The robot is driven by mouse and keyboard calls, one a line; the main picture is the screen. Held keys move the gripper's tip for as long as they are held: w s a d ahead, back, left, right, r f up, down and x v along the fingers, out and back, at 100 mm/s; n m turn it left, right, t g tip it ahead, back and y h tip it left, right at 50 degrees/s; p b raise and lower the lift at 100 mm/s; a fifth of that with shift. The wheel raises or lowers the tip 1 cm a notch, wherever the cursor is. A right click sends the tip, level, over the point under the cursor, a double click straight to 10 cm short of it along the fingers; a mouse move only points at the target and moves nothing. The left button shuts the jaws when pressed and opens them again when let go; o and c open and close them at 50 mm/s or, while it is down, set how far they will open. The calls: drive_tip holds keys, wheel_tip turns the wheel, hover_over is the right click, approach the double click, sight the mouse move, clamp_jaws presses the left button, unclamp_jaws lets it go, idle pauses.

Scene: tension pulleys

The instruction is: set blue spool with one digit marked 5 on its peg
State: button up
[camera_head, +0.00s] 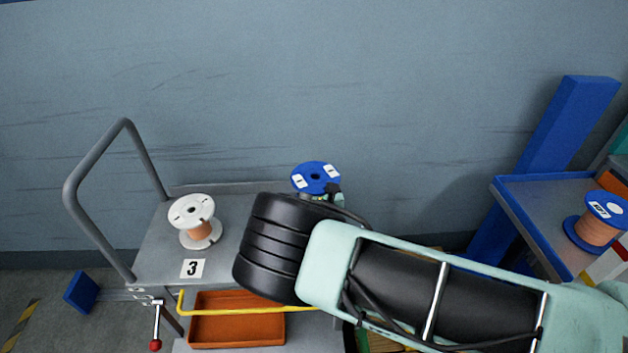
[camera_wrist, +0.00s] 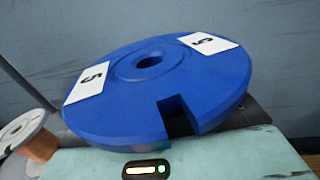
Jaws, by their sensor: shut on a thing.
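The blue spool (camera_head: 316,178) is held above the grey cart, near the wall. In the wrist view its top flange (camera_wrist: 130,105) fills the middle, with a centre hole, a square notch in the rim and two white labels reading 5. The flange looks tilted in that view. My gripper (camera_head: 332,193) is shut on the spool under this flange; its fingers are mostly hidden by the flange and my arm. No bare peg shows; my arm covers the right part of the cart.
A white spool with copper winding (camera_head: 196,222) stands on the cart top (camera_head: 150,254) behind a label 3. An orange bin (camera_head: 235,330) is below. Another blue spool (camera_head: 597,222) sits on a blue-edged stand (camera_head: 528,228) at right. A grey handle (camera_head: 92,165) rises at left.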

drive_tip(key=shift+f, duration=0.6)
idle(1.0)
drive_tip(key=shift+f+b, duration=0.4)
drive_tip(key=shift+f, duration=0.85)
drive_tip(key=shift+p, duration=0.3)
drive_tip(key=shift+f, duration=0.15)
idle(0.4)
drive_tip(key=shift+f+b, duration=0.65)
drive_tip(key=shift+f, duration=0.55)
drive_tip(key=shift+f, duration=0.3)
idle(0.6)
drive_tip(key=shift+f+b, duration=0.6)
drive_tip(key=shift+f, duration=0.75)
drive_tip(key=shift+f, duration=0.15)
drive_tip(key=shift+f, duration=0.15)
